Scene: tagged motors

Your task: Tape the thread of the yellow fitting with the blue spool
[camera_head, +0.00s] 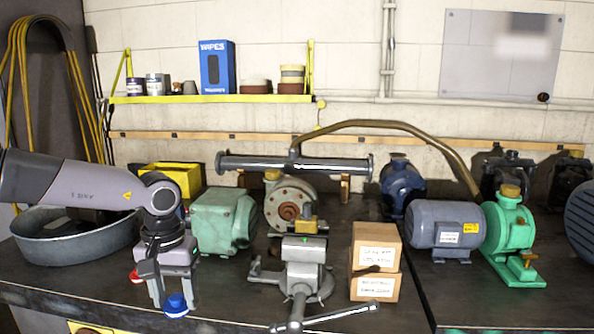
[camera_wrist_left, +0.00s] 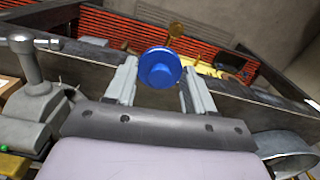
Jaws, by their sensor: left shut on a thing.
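The blue spool (camera_head: 176,304) is low between the fingertips of my left gripper (camera_head: 172,298), near the front edge of the bench. In the left wrist view the blue spool (camera_wrist_left: 159,68) shows its round face between the two fingers (camera_wrist_left: 159,82). My left gripper is shut on it and points down. A yellow brass-coloured fitting (camera_head: 308,226) sits at the top of the grey vise (camera_head: 304,252), to the right of my left gripper and apart from it. Its thread is too small to make out. My right gripper is not in view.
A red-and-white round thing (camera_head: 137,277) shows beside my left gripper. A round metal tub (camera_head: 75,240) and a green motor housing (camera_head: 222,220) stand behind it. Two stacked cardboard boxes (camera_head: 375,262) stand right of the vise. The vise handle (camera_head: 335,317) reaches over the front.

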